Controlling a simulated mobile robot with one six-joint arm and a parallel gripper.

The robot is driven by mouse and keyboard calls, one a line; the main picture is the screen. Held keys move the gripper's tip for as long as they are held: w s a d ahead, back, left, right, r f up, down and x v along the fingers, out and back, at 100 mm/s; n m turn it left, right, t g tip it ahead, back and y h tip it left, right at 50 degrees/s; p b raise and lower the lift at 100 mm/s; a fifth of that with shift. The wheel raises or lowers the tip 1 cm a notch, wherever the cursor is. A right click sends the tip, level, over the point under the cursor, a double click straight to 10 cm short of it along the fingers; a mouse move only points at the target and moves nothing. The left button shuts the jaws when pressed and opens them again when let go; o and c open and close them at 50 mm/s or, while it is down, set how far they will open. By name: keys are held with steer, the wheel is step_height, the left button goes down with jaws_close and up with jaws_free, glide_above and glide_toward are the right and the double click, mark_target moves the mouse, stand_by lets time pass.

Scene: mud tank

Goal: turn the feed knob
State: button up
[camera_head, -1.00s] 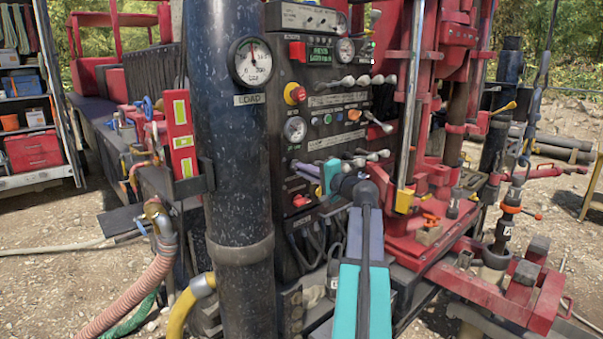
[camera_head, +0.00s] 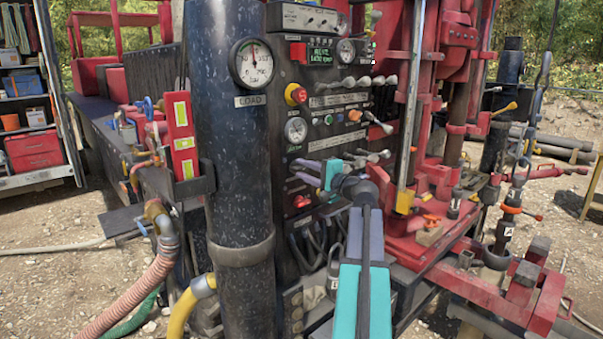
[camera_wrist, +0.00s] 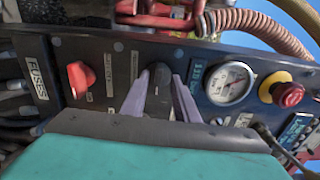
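A dark knob (camera_wrist: 159,88), apparently the feed knob, sits on the black panel in the wrist view. Its label is too small to read. My gripper (camera_wrist: 161,80) has its two lavender fingers on either side of this knob, with their tips close to the panel. The fingers seem to touch the knob's sides, with little or no gap. In the head view my gripper (camera_head: 304,172) reaches the lower left part of the panel, and its fingers and teal body hide the knob.
A red knob (camera_wrist: 78,78) and a round gauge (camera_wrist: 230,82) flank the dark knob. A red stop button (camera_wrist: 288,94) lies beyond the gauge. In the head view, silver levers (camera_head: 372,155) stand right of my gripper. A thick dark column (camera_head: 235,180) rises to its left.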

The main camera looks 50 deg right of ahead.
steer(key=shift+s+f, duration=0.1)
steer(key=shift+s, duration=0.1)
steer(key=shift+s+a+f+b, duration=0.1)
steer(key=shift+s+b, duration=0.2)
steer(key=shift+s, duration=0.3)
steer(key=s+b, duration=0.3)
steer(key=s, duration=0.9)
steer(key=shift+s+a, duration=0.2)
steer(key=shift+a, duration=0.2)
